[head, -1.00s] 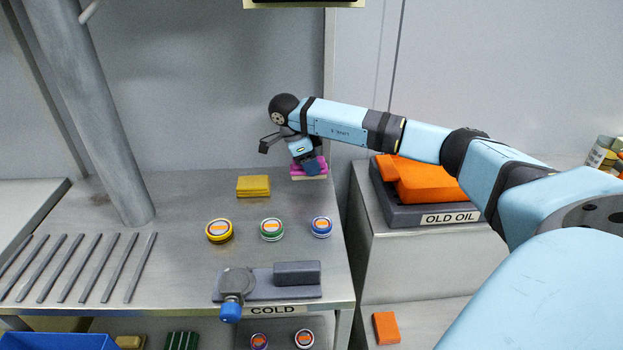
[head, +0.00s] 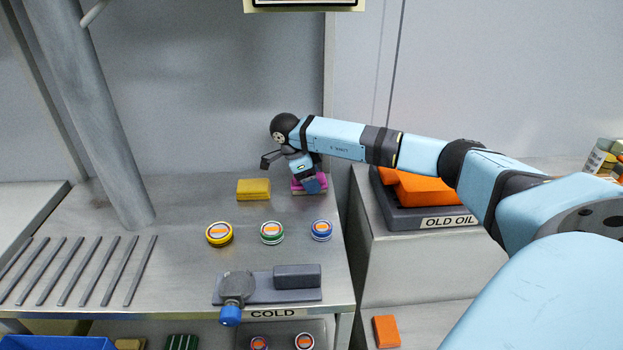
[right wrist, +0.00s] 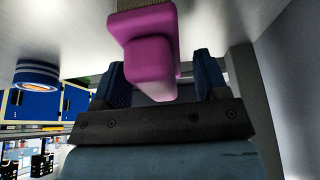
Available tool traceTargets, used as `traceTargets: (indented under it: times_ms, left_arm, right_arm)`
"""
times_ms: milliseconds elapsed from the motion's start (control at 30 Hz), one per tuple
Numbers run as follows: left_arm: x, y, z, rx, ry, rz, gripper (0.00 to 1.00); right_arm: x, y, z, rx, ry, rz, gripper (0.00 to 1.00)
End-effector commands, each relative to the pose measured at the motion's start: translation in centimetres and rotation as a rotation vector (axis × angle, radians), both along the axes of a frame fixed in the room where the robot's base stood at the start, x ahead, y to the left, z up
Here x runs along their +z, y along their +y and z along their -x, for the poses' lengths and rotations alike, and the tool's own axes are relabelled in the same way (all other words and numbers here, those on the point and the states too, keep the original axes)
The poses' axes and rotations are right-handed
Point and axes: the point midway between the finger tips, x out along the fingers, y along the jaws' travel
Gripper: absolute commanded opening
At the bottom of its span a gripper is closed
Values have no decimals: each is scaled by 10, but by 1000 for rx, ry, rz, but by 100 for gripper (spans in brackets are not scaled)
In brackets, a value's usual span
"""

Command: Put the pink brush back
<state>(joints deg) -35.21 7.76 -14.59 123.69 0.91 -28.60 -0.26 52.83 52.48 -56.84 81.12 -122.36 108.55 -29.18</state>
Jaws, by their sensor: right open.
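The pink brush (head: 297,186) stands at the back right of the metal shelf top, right of a yellow block (head: 253,189). My right gripper (head: 311,186) is just above it and hides part of it. In the right wrist view the brush (right wrist: 150,45) has its pale bristles against the grey surface and its pink handle toward me. The fingers of my open gripper (right wrist: 161,80) are on either side of the handle's end, with gaps visible. My left gripper is out of view.
Three round tins, yellow (head: 219,234), green (head: 272,232) and blue (head: 321,230), stand in front of the brush. A grey device with a blue knob (head: 231,315) is at the COLD edge. The OLD OIL tray (head: 405,216) with orange blocks is to the right.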

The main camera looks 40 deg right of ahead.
Motion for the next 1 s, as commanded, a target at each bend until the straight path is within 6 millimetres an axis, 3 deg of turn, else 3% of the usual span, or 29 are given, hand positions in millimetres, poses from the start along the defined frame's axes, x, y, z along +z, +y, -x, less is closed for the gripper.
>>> traceTargets:
  times_ms: [100,300,600,800,1000]
  left_arm:
    - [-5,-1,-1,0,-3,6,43]
    - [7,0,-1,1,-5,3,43]
    - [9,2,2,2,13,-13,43]
    - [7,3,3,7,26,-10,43]
    - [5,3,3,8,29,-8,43]
  right_arm:
    - [-4,1,-1,0,-2,-1,67]
    - [43,13,-10,1,-5,0,67]
    - [105,32,-25,0,-3,3,67]
    - [123,38,-30,-1,-1,1,67]
    - [125,40,-31,-2,0,1,67]
